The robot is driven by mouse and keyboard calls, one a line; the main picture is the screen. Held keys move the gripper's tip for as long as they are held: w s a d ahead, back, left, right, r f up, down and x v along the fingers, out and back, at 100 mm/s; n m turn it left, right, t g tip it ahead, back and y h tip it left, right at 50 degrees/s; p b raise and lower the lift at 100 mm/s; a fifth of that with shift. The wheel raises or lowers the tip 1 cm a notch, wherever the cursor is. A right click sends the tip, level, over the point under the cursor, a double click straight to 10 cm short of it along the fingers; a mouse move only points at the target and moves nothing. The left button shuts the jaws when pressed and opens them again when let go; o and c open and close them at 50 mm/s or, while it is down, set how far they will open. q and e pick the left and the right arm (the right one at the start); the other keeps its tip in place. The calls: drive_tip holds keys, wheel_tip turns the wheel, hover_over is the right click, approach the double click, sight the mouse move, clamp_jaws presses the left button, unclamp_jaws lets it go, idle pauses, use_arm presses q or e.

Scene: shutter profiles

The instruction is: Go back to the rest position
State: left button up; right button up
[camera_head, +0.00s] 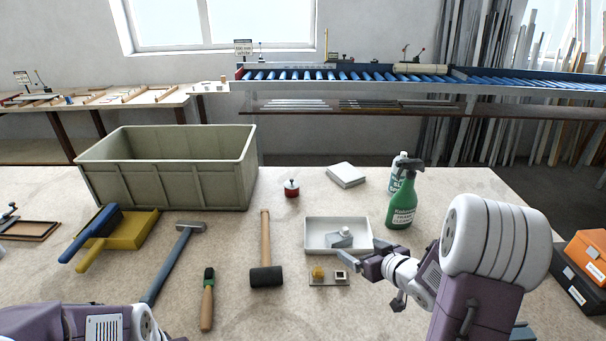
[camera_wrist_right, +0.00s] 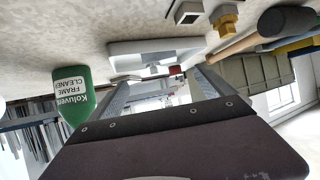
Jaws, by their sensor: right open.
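My right gripper (camera_head: 364,267) is open and empty, low over the workbench beside the right side of a white tray (camera_head: 315,246). A grey-white piece (camera_head: 340,240) lies in the tray. In the right wrist view the two fingers (camera_wrist_right: 160,90) stand apart with nothing gripped between them. My left arm shows only as a link at the bottom left of the head view; its gripper is out of sight.
A green spray bottle (camera_head: 402,203) stands behind my right gripper.

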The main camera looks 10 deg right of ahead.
drive_tip(key=w+a+r+n+y+p, duration=0.25)
drive_tip(key=a+r, duration=0.25)
drive_tip(key=a, duration=0.7)
drive_tip(key=s+f+m+g+h, duration=0.1)
drive_tip(key=s+g, duration=0.1)
drive_tip(key=s, duration=0.1)
drive_tip(key=s+f+m+g+h, duration=0.1)
drive_tip(key=s+f, duration=0.1)
drive_tip(key=s, duration=0.1)
drive_tip(key=s+f+m+g+h, duration=0.1)
drive_tip(key=s+f+g+h, duration=0.1)
drive_tip(key=s, duration=0.1)
drive_tip(key=shift+s+d+f+g, duration=0.1)
drive_tip(key=shift+s+g, duration=0.05)
drive_tip(key=shift+g, duration=0.15)
drive_tip(key=s+f+g, duration=0.1)
drive_tip(key=s, duration=0.2)
drive_tip(key=s+f+m+g, duration=0.1)
drive_tip(key=s+g, duration=0.1)
drive_tip(key=s, duration=0.1)
drive_tip(key=s+f+g, duration=0.1)
drive_tip(key=s, duration=0.3)
drive_tip(key=shift+d+f+m+g, duration=0.1)
drive_tip(key=shift+f+m+g, duration=0.15)
drive_tip(key=shift+f+g, duration=0.15)
drive_tip(key=shift+s, duration=0.35)
